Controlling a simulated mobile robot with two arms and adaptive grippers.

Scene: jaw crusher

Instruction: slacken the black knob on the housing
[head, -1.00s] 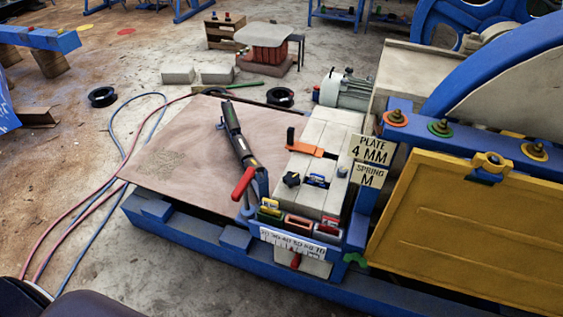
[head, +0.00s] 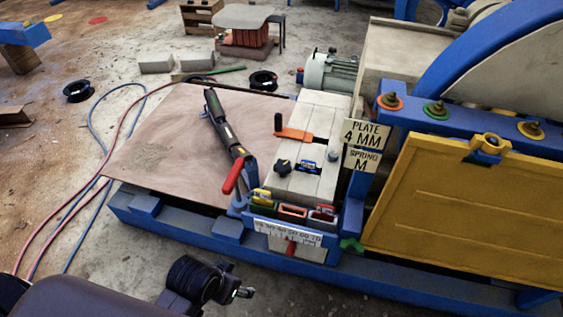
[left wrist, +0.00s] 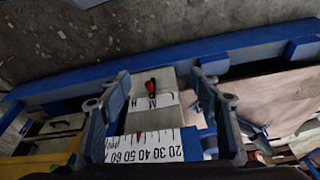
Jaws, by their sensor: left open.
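The black knob (head: 283,165) sits on top of the pale housing (head: 318,134), left of a small blue part. My left arm comes in at the bottom left of the head view. My left gripper (head: 240,292) is low in front of the machine's blue base, well apart from the knob. In the left wrist view the fingers of my left gripper (left wrist: 160,80) are spread and empty. Between them show the white scale (left wrist: 150,147) and a red-and-black pointer (left wrist: 151,88). The knob cannot be made out there. My right gripper is not in view.
An orange clamp (head: 293,134) lies behind the knob. Coloured blocks (head: 292,212) line the front edge. A yellow panel (head: 465,205) stands at right. The brown plate (head: 170,145) is mostly clear.

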